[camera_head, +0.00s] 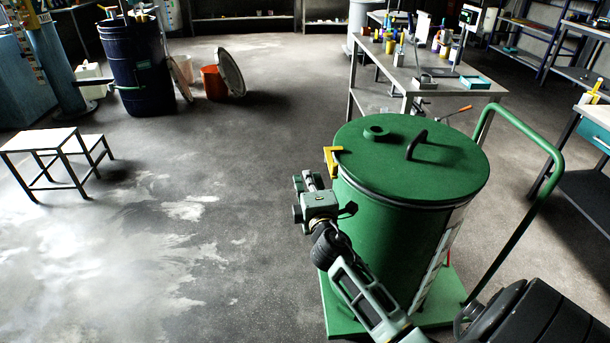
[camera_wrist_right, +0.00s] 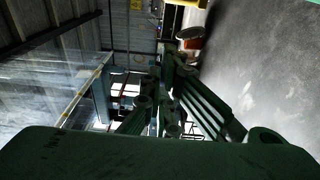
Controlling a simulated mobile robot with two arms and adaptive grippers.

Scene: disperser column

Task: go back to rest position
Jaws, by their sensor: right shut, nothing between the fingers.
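My right arm (camera_head: 365,297) comes in from the bottom right of the head view. My right gripper (camera_head: 309,182) is just left of the green drum (camera_head: 395,225), near the yellow clamp (camera_head: 332,162) on its rim. In the right wrist view my right gripper (camera_wrist_right: 165,88) is shut and empty. A bit of yellow (camera_wrist_right: 215,3) shows at the top edge of that view. The drum's green lid (camera_head: 410,160) is on. My left gripper is in neither view.
The drum stands on a green trolley with a tall handle (camera_head: 545,150). A cluttered table (camera_head: 430,83) stands behind it. A small white step stool (camera_head: 45,142), a dark blue barrel (camera_head: 138,65) and an orange bucket (camera_head: 212,84) are at left. The floor between is clear.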

